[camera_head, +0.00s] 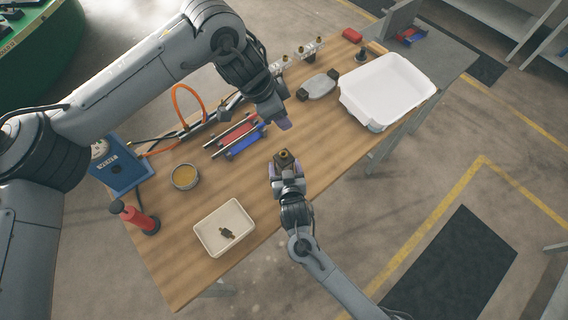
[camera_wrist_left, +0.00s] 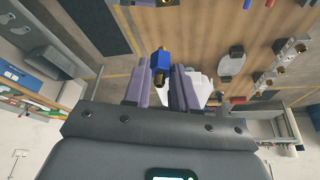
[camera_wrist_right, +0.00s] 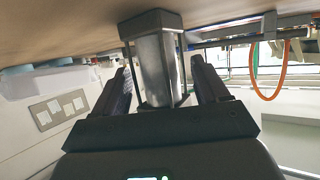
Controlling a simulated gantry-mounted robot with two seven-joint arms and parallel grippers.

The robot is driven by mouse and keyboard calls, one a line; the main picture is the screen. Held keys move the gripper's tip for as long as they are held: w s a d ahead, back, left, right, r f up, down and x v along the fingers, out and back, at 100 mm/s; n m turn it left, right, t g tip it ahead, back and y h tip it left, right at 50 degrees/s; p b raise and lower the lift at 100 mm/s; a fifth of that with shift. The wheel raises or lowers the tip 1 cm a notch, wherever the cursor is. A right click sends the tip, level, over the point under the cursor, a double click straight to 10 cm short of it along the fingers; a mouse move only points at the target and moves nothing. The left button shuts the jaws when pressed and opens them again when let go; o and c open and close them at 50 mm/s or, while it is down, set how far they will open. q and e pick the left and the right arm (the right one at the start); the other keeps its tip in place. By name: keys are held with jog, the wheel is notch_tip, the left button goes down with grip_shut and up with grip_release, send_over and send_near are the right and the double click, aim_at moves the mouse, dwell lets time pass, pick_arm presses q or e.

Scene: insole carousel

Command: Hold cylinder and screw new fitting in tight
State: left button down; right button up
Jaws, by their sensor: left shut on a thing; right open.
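The cylinder (camera_wrist_right: 158,65) is a silver barrel with dark end caps and rods. In the right wrist view it lies between the two fingers of my right gripper (camera_wrist_right: 160,90), which is open around it. In the head view its square brownish end (camera_head: 285,158) shows at the tip of my right gripper (camera_head: 283,170). My left gripper (camera_head: 280,118) hangs above the table, beyond the cylinder. In the left wrist view, my left gripper (camera_wrist_left: 158,85) is shut on a small fitting (camera_wrist_left: 161,62) with a blue body and brass ends. The head view does not show this fitting clearly.
A small tray (camera_head: 206,238) with a dark fitting (camera_head: 226,233) stands at the front. Red and blue cylinders (camera_head: 240,138) lie mid-table. A white bin (camera_head: 388,85) stands right.

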jog(key=shift+x, duration=0.9)
jog(key=shift+c, duration=0.3)
jog(key=c, duration=1.3)
pick_arm(q)
jog(key=shift+s+d+m+g, duration=0.15)
jog(key=shift+m+g, duration=0.15)
jog(key=shift+m, duration=0.5)
jog(key=shift+f+m, duration=0.1)
jog(key=shift+m, duration=0.3)
jog(key=shift+a+f+m+g, duration=0.25)
jog(key=shift+f+m+g, duration=0.4)
jog(key=shift+m, duration=0.45)
jog(key=f, duration=0.1)
jog(key=f+m, duration=0.2)
jog(key=shift+w+a+f+g, duration=0.1)
jog(key=shift+w+f+g, duration=0.2)
jog(key=shift+w+g, duration=0.1)
jog(key=shift+s, duration=0.1)
